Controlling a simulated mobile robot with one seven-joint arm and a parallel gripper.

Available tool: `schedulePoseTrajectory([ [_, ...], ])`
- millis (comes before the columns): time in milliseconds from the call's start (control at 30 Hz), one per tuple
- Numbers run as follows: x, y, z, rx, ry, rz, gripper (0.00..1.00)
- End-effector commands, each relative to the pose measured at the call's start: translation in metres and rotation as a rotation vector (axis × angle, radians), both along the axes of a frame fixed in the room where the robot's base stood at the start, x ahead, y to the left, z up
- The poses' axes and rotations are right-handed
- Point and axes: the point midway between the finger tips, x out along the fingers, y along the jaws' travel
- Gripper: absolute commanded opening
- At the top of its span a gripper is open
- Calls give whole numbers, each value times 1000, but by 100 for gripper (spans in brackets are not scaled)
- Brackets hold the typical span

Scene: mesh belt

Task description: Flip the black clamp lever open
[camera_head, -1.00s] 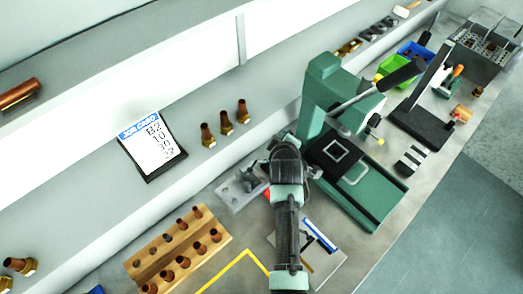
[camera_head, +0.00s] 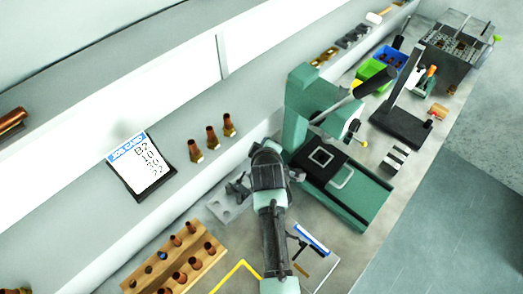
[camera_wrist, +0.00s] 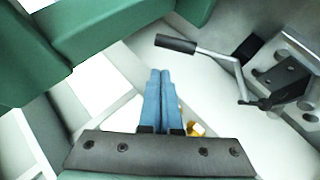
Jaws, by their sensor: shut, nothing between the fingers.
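The clamp lever shows in the wrist view as a thin metal rod with a black grip (camera_wrist: 176,43), reaching left from a dark clamp body (camera_wrist: 285,85) on a grey plate with holes (camera_wrist: 308,50). In the head view the clamp (camera_head: 238,187) and its plate (camera_head: 222,210) lie just left of my arm, partly hidden by it. My gripper's blue fingers (camera_wrist: 159,75) are together and empty, pointing up the wrist view, left of the rod and below the black grip in the picture. They appear apart from the lever. In the head view my arm hides the fingertips.
A green press (camera_head: 300,110) with a long black-gripped handle (camera_head: 375,80) stands right of my arm. A wooden block (camera_head: 200,270) with copper-coloured pieces lies at lower left. A blue-edged card (camera_head: 312,240) lies right of my arm. A job card (camera_head: 140,165) and fittings stand on the shelf.

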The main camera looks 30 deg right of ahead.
Motion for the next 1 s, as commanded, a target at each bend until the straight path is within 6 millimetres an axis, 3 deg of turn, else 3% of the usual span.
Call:
schedulePoseTrajectory([
  [33, 3, 4, 16, -1, -3, 4, 0],
  [167, -12, 7, 21, -1, -3, 1, 0],
  [600, -53, 21, 65, -1, -5, 2, 0],
  [1000, -65, 25, 78, 0, -3, 2, 0],
])
